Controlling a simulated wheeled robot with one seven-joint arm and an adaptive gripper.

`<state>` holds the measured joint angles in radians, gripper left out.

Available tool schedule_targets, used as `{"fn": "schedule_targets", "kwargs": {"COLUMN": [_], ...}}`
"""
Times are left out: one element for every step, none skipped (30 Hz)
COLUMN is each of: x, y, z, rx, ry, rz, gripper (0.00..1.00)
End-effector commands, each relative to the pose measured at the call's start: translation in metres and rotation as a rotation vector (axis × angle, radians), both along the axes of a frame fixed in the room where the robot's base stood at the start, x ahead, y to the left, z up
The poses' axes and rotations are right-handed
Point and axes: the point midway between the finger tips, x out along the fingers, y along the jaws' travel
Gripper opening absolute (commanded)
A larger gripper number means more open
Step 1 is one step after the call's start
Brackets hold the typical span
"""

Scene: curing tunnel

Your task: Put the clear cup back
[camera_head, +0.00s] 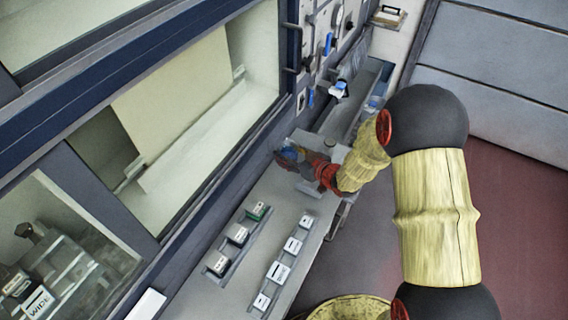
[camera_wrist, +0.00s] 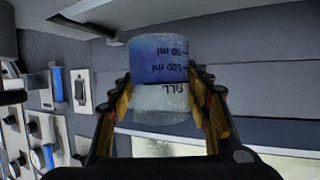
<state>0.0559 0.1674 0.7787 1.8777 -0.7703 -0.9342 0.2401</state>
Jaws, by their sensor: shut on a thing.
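The clear cup (camera_wrist: 160,80) is in the middle of the wrist view, between the two fingers of my gripper (camera_wrist: 161,110). It looks upside down there, with inverted volume marks and blue contents or a blue part at its upper end in the picture. Both fingers press on its sides. In the head view my gripper (camera_head: 292,158) is over the far end of the grey bench, by the machine's wall. A small blue patch shows there between the fingers; the rest of the cup is hidden by the gripper.
Several small labelled blocks stand in two rows of holders (camera_head: 278,272) on the bench (camera_head: 277,220). A grey trough (camera_head: 345,110) with blue-marked items lies beyond. Tools and switches hang on the wall panel (camera_head: 325,40). A bin (camera_head: 350,308) is at bottom.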

Motion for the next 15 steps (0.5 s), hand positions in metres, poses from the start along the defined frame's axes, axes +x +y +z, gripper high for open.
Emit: {"fn": "schedule_targets", "kwargs": {"x": [0.000,0.001,0.001,0.001,0.001,0.001,0.001,0.001,0.001,0.001,0.001,0.001,0.001,0.001,0.001], "y": [0.004,0.006,0.007,0.007,0.008,0.009,0.010,0.011,0.015,0.017,0.017,0.016,0.016,0.016,0.016], "z": [-0.004,-0.005,-0.007,-0.007,-0.008,-0.009,-0.011,-0.012,-0.016,-0.019,-0.024,-0.030,-0.035,-0.040,-0.044], "rx": [0.001,0.002,0.001,0.002,0.002,0.002,0.002,0.002,0.001,0.001,0.001,0.001,0.001,0.001,0.001], "ry": [0.000,-0.001,-0.001,-0.002,-0.002,-0.002,-0.002,-0.002,-0.002,-0.002,-0.001,0.001,0.002,0.002,0.001], "rz": [0.002,0.002,0.001,0.001,0.000,0.000,0.000,0.001,0.002,0.003,0.001,0.000,-0.001,-0.001,0.000], "gripper": [0.13,0.13,0.13,0.13,0.13,0.13,0.13,0.13,0.13,0.13,0.13,0.13,0.13,0.13,0.13]}}
